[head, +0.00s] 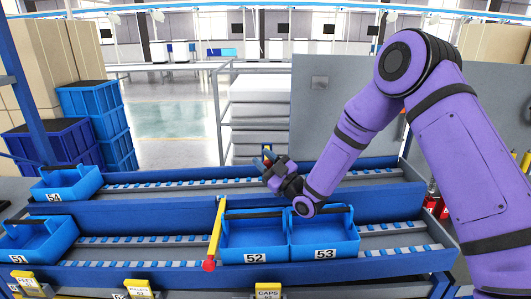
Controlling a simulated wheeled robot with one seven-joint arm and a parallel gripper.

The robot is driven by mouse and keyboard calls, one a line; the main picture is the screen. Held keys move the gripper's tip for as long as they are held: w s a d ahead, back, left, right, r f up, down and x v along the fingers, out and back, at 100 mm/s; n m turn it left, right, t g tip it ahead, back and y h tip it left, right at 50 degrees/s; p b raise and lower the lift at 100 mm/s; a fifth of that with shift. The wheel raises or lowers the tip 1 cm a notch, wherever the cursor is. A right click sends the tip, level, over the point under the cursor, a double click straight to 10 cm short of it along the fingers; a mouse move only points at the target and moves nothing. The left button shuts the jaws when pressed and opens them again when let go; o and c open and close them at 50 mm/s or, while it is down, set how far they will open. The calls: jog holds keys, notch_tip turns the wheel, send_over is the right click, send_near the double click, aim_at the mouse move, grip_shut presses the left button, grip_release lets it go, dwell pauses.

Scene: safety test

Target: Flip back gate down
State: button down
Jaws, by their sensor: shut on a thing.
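My gripper (266,160) is at the back rail (225,184), behind the two middle bins, and is shut on a small part there. The part looks like the back gate, mostly hidden by the dark fingers. My gripper is above and behind bin 52, apart from the yellow bar.
Bin 53 (325,240) sits beside bin 52 on the front rail. Bin 51 (35,240) is at the far left front, and bin 54 (68,183) at the left end of the back rail. A grey panel (320,110) stands behind my arm.

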jog(key=shift+s+a+f, duration=0.15)
jog(key=c, duration=0.8)
grip_release()
jog(key=shift+s+d+f, duration=0.1)
jog(key=shift+s+d, duration=0.05)
jog(key=shift+d, duration=0.2)
jog(key=v, duration=0.7)
jog(key=shift+a, duration=0.15)
